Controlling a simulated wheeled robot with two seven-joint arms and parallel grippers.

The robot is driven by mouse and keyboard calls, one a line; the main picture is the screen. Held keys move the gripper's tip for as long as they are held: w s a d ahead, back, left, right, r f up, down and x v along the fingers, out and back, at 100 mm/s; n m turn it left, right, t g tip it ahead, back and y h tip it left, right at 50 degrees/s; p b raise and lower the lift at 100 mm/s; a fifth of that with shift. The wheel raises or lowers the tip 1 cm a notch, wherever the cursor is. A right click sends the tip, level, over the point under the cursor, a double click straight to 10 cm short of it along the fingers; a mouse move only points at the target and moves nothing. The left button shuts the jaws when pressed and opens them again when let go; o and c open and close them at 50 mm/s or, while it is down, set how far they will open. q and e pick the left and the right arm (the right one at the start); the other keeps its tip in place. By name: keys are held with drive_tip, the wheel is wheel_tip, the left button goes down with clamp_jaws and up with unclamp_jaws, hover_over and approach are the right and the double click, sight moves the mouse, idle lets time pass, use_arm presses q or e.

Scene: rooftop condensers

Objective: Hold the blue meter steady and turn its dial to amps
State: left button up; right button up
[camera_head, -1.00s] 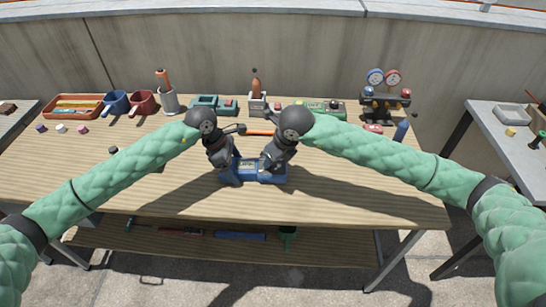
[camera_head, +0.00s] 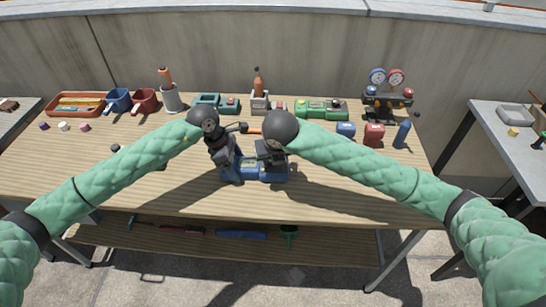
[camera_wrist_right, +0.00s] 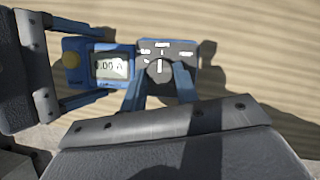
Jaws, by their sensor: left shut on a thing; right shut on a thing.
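The blue meter (camera_head: 268,178) lies on the workbench near its front, between my two grippers. My right gripper (camera_wrist_right: 160,78) is shut on the round dial (camera_wrist_right: 158,70), one finger on each side. The dial's white mark stands upright in that view, toward the top label; the small labels are too blurred to read surely.
On the wooden workbench (camera_head: 350,190), an orange tray (camera_head: 60,105), mugs, a tool cup (camera_head: 171,98), a green case (camera_head: 320,108) and a gauge manifold (camera_head: 388,97) stand along the back. The front right is clear.

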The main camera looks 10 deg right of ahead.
idle(0.4)
drive_tip(key=o, duration=1)
drive_tip(key=shift+r, duration=0.1)
drive_tip(key=v, duration=1.1)
drive_tip(key=shift+s+r, duration=0.2)
drive_tip(key=shift+r, duration=0.1)
use_arm(q)
drive_tip(key=o, duration=1.3)
drive_tip(key=shift+r, duration=0.1)
